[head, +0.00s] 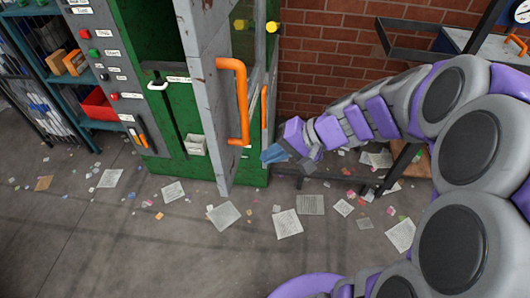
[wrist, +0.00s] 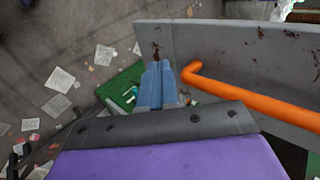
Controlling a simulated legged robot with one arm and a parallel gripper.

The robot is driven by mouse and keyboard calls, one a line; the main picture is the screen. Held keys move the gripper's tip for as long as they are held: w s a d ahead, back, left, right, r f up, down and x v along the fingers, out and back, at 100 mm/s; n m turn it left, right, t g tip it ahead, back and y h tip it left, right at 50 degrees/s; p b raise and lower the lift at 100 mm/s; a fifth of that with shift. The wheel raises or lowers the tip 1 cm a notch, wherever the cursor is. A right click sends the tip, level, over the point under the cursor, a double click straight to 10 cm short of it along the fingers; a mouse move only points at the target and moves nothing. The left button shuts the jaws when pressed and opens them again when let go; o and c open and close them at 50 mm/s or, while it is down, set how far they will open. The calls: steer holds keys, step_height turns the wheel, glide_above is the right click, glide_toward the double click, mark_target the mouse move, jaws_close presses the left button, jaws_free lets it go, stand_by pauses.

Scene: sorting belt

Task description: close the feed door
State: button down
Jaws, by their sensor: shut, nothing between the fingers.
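The feed door (head: 207,100) is a worn grey panel standing open, swung out from the green cabinet (head: 150,95). An orange bar handle (head: 243,100) is on its right-hand face. My gripper (head: 272,154) has blue fingers, shut and empty, and is just right of the door, near the handle's lower end. In the wrist view the shut fingers (wrist: 158,84) point toward the door panel (wrist: 235,48), with the orange handle (wrist: 250,98) close on their right. I cannot tell whether they touch the door.
Labelled buttons and a lever (head: 158,85) are on the cabinet front. A shelf with a red bin (head: 98,104) stands at the left. A brick wall (head: 325,50) is behind, with a dark metal frame (head: 340,182) at the right. Papers litter the otherwise open floor.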

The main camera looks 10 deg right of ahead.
mark_target(226, 167)
steer(key=w+a+f, duration=0.1)
steer(key=a, duration=0.2)
steer(key=w+a+f+b, duration=0.1)
steer(key=a+f, duration=0.1)
steer(key=a, duration=0.1)
steer(key=w+a+f, duration=0.1)
steer(key=a, duration=0.2)
steer(key=shift+f+b, duration=0.15)
steer(key=shift+b, duration=0.15)
steer(key=shift+d, duration=0.9)
